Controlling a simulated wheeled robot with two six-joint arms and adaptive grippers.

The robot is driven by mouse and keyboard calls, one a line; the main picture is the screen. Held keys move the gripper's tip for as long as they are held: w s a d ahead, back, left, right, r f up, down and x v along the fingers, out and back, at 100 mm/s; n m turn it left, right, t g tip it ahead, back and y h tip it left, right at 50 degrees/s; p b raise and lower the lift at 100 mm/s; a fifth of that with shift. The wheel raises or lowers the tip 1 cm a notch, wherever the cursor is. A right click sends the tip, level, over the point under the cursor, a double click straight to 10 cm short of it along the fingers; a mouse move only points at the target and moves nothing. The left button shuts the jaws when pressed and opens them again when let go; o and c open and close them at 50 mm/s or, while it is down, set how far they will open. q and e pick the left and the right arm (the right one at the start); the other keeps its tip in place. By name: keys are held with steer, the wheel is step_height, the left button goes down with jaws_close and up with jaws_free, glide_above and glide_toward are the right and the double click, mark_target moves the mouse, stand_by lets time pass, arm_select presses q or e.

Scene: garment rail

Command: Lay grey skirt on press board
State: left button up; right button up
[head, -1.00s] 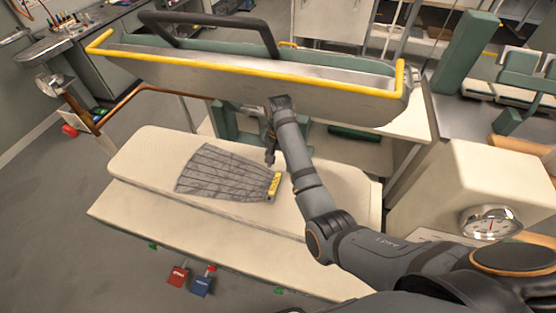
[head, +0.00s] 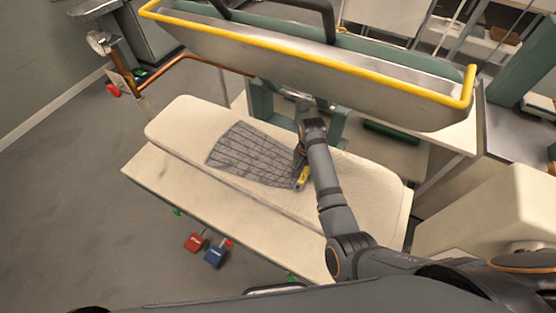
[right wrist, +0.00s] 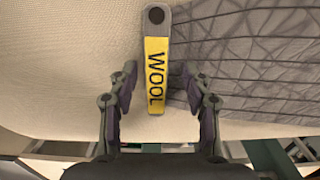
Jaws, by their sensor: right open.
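The grey pleated skirt (head: 248,154) lies flat on the pale padded press board (head: 185,118), its wide hem to the left and narrow end to the right. A yellow tag (head: 302,178) lies at the narrow end. In the right wrist view the tag (right wrist: 155,75) reads WOOL, and part of the skirt (right wrist: 250,55) shows beside it. My right gripper (head: 299,160) is over the board at the tag. Its fingers (right wrist: 158,85) are open on either side of the tag, with nothing gripped; the height gap is hard to tell. My left gripper is not in view.
The raised upper press head (head: 300,65) with a yellow rail hangs behind the board. A copper-coloured pipe (head: 190,60) runs at the left. Red (head: 195,242) and blue (head: 216,255) pedals are below the front edge. A pale box (head: 480,215) stands at the right.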

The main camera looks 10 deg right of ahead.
steer(key=shift+w+d+f, duration=0.1)
steer(key=shift+w+f, duration=0.05)
steer(key=shift+s+d+r, duration=0.1)
steer(key=shift+s+r, duration=0.15)
steer(key=shift+s, duration=0.2)
steer(key=shift+w+f, duration=0.15)
steer(key=shift+f, duration=0.05)
steer(key=shift+c, duration=0.5)
jaws_close()
